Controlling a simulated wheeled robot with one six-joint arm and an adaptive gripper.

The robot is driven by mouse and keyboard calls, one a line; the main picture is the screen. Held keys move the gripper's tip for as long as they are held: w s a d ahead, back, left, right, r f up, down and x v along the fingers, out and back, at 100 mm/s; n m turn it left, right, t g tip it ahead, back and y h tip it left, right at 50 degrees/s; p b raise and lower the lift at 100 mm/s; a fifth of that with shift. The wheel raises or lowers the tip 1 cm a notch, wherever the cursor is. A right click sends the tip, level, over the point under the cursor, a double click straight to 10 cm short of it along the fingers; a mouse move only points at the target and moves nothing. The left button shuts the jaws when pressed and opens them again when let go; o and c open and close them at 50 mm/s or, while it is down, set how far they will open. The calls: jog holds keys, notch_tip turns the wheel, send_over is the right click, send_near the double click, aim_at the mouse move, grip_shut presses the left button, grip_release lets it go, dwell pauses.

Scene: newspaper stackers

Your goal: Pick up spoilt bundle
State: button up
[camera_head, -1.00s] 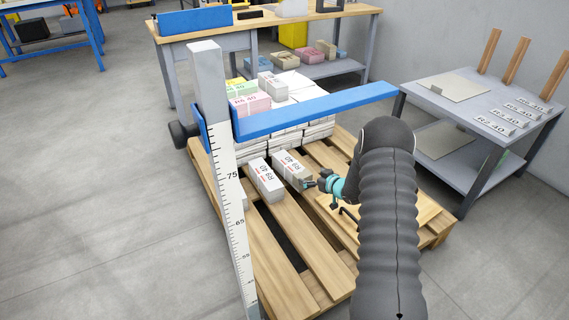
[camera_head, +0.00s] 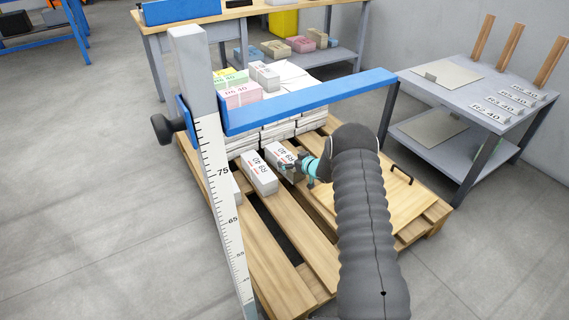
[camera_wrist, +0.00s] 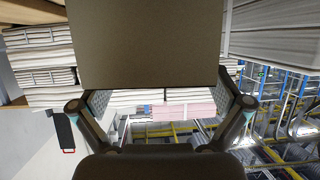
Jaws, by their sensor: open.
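Two white bundles with printed labels lie side by side on the wooden pallet (camera_head: 292,254): a left bundle (camera_head: 259,175) and a right bundle (camera_head: 281,155). I cannot tell from a mark which is spoilt. My gripper (camera_head: 293,166) is at the near right end of the right bundle, partly covering it. In the wrist view a plain brown-grey bundle face (camera_wrist: 145,45) fills the top centre, and my gripper (camera_wrist: 162,105) has its fingers spread wide to either side. Contact cannot be told.
A stack of white bundles (camera_head: 240,143) with coloured ones on top stands at the pallet's back. A blue bar (camera_head: 310,101) on a measuring post (camera_head: 205,140) spans over the pallet. A grey side table (camera_head: 470,94) with label blocks stands right. A board with a black handle (camera_head: 402,174) lies on the pallet.

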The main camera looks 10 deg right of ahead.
aim_at(285, 156)
jog(key=shift+d+x, duration=0.2)
jog(key=shift+x, duration=1.8)
jog(key=shift+w, duration=0.1)
jog(key=c, duration=1.8)
jog(key=shift+r, duration=0.2)
jog(key=shift+c, duration=0.5)
jog(key=shift+r, duration=0.15)
